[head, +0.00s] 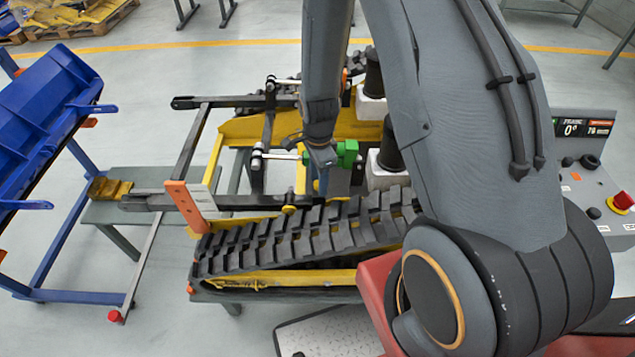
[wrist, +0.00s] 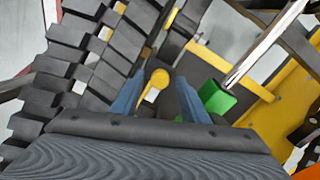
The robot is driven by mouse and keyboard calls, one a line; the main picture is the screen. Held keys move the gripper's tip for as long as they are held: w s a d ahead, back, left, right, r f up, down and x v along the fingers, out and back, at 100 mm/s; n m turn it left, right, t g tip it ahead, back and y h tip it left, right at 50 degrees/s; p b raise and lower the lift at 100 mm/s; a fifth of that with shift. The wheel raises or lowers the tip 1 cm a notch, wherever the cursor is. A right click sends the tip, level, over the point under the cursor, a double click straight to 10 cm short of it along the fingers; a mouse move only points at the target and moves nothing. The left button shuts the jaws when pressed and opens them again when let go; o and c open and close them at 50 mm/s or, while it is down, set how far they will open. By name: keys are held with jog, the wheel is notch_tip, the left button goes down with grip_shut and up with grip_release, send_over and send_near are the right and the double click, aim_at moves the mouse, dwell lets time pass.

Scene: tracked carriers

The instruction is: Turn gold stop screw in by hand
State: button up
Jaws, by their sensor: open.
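The gold stop screw (wrist: 160,77) shows in the wrist view as a round yellow head on a short shank, in front of and between my two blue fingers. My gripper (wrist: 159,98) is open, one finger to each side of the screw head, with gaps visible on both sides. In the head view a small gold round head (head: 289,209) sits on the dark bar beside the track; it appears to be the same screw. My gripper (head: 321,181) points down there, close to the right of it and partly hidden by my arm.
The black rubber track (head: 300,238) runs along the near side of the yellow carrier frame (head: 262,129). A green block (wrist: 217,97) on a shiny rod is close to the right finger. A blue skip (head: 45,110) stands at left, and a control panel (head: 590,165) at right.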

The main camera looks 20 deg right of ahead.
jog(key=n, duration=1.1)
jog(key=shift+n, duration=0.3)
jog(key=c, duration=0.9)
jog(key=shift+o, duration=0.2)
jog(key=m, duration=0.3)
jog(key=shift+m, duration=0.4)
jog(key=m, duration=0.3)
jog(key=shift+m, duration=1.5)
